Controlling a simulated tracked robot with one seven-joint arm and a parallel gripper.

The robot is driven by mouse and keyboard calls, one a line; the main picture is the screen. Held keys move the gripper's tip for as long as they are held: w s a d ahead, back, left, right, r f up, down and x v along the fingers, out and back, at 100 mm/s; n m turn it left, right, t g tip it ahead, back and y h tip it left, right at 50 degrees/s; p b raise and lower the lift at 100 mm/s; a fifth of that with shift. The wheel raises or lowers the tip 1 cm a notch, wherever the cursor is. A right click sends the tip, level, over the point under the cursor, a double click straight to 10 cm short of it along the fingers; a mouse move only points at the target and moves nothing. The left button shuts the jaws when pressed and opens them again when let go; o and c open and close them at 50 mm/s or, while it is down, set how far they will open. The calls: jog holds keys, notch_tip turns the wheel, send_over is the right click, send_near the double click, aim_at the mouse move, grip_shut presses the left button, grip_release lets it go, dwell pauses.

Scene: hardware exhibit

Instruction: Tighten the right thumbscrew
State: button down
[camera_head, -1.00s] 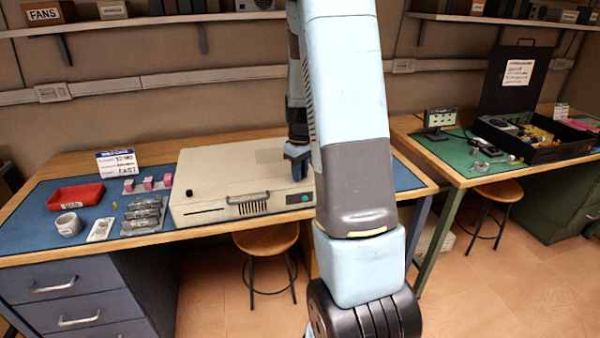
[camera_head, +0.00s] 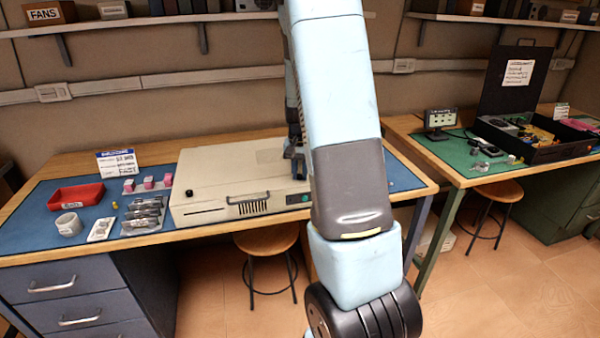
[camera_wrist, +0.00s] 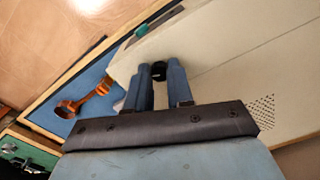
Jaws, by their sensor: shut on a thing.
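The beige computer case (camera_head: 225,175) lies flat on the blue bench mat. A black left thumbscrew (camera_head: 189,193) stands on its left side, apart from my gripper. My gripper (camera_head: 298,163) is over the case's right side, partly hidden behind my arm in the head view. In the wrist view its two blue fingers (camera_wrist: 159,76) are shut on the black right thumbscrew (camera_wrist: 159,69), whose top shows between the fingertips. The right thumbscrew is hidden in the head view. How far it sits in the case cannot be told.
An orange object (camera_wrist: 88,103) lies on the mat beside the case. A stool (camera_head: 266,240) is below. A green-topped bench (camera_head: 450,150) stands to the right.

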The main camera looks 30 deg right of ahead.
aim_at(300, 175)
jog(key=m, duration=0.7)
jog(key=shift+w, duration=0.15)
jog(key=m, duration=0.6)
jog(key=shift+r, duration=0.1)
jog(key=shift+m, duration=0.4)
jog(key=c, duration=1)
grip_release()
notch_tip(300, 175, up, 14)
jog(key=shift+f, duration=0.25)
